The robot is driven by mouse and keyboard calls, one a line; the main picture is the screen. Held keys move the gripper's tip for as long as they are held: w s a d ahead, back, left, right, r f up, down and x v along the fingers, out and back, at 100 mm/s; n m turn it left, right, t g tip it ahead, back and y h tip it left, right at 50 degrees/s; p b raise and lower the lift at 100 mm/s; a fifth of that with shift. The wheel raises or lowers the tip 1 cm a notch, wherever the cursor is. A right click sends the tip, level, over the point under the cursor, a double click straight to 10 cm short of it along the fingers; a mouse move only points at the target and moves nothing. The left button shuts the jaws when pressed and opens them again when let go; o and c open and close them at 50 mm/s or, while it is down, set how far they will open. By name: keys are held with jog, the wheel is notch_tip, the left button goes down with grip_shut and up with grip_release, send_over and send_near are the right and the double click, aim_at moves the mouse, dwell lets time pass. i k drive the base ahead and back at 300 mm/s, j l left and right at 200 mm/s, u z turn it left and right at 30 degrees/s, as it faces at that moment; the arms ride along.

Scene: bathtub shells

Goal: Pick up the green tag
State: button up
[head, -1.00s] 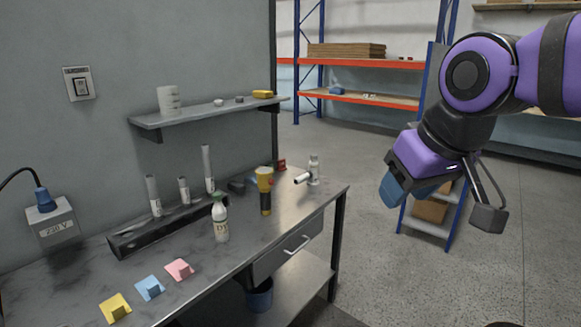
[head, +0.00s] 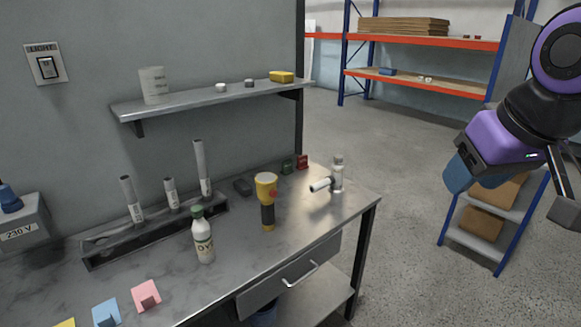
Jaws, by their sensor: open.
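A small green item (head: 287,167), which looks like the green tag, stands at the back of the grey metal workbench (head: 295,232), near the wall's end. It sits just left of a similar red item (head: 302,161) and behind the yellow-and-black flashlight (head: 266,200). Its details are too small to read. My gripper (head: 512,194) is open and appears empty. It hangs in the air at the right, past the bench's right end and well apart from the green item.
A white spray-type tap or nozzle (head: 337,176) stands right of the green item. A dark block (head: 242,187), a white bottle (head: 203,238) and a rack (head: 100,250) with tubes stand further left. Pink (head: 146,296) and blue (head: 106,313) pieces lie in front. A wall shelf (head: 210,100) hangs above.

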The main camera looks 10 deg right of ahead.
aim_at(287, 169)
jog(key=i+l+u, duration=0.4)
jog(key=i+l, duration=0.15)
jog(key=i+l+u, duration=0.2)
jog(key=l, duration=0.2)
jog(key=i+l+u, duration=0.2)
jog(key=l, duration=0.2)
jog(key=i+l+u, duration=0.2)
jog(key=l, duration=0.2)
